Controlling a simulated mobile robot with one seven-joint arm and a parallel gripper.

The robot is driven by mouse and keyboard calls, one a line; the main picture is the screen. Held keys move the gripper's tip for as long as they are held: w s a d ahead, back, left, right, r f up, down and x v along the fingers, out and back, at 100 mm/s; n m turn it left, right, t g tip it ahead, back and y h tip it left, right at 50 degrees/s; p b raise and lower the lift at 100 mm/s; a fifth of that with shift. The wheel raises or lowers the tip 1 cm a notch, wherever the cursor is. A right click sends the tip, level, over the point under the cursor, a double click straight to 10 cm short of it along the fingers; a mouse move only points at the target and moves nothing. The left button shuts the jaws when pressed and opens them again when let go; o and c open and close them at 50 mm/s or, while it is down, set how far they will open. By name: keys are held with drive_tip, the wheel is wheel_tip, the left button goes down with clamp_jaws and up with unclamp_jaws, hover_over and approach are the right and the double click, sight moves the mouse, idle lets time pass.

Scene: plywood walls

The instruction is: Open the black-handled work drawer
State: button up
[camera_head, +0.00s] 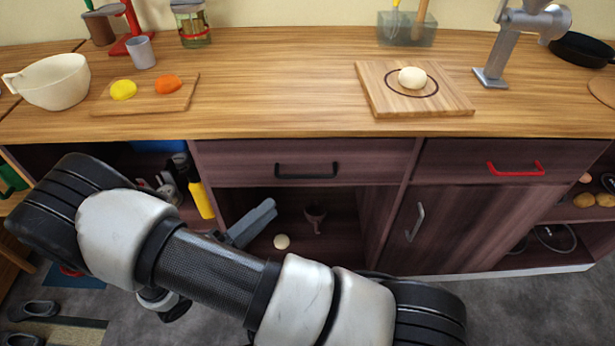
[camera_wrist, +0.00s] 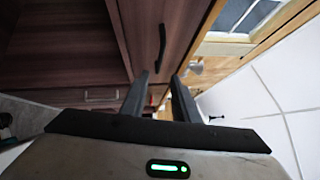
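The work drawer (camera_head: 235,170) has a dark wood front under the worktop and looks closed. Its black bar handle (camera_head: 307,171) is to the left of the red-handled drawer. In the head view, my gripper (camera_head: 258,220) is below and left of this handle, in front of the open shelf, with part of it hidden by my arm. In the wrist view, the black handle (camera_wrist: 162,47) appears upright, beyond the fingertips and roughly in line with the gap between them. My gripper (camera_wrist: 160,76) is open, and nothing is between the fingers. It does not touch the handle.
The drawer with a red handle (camera_head: 515,168) is on the right, above a cupboard door with a silver handle (camera_head: 415,222). The open shelf below holds a pale ball (camera_head: 282,241) and a dark cup (camera_head: 315,215). A cutting board (camera_head: 375,97) with dough stands on the worktop (camera_head: 280,85).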

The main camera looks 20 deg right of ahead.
sight(307, 175)
drive_tip(key=b+x, duration=0.1)
drive_tip(key=x, duration=1.3)
drive_tip(key=shift+f+b, duration=0.1)
drive_tip(key=shift+b, duration=0.25)
drive_tip(key=shift+s, duration=0.1)
clamp_jaws()
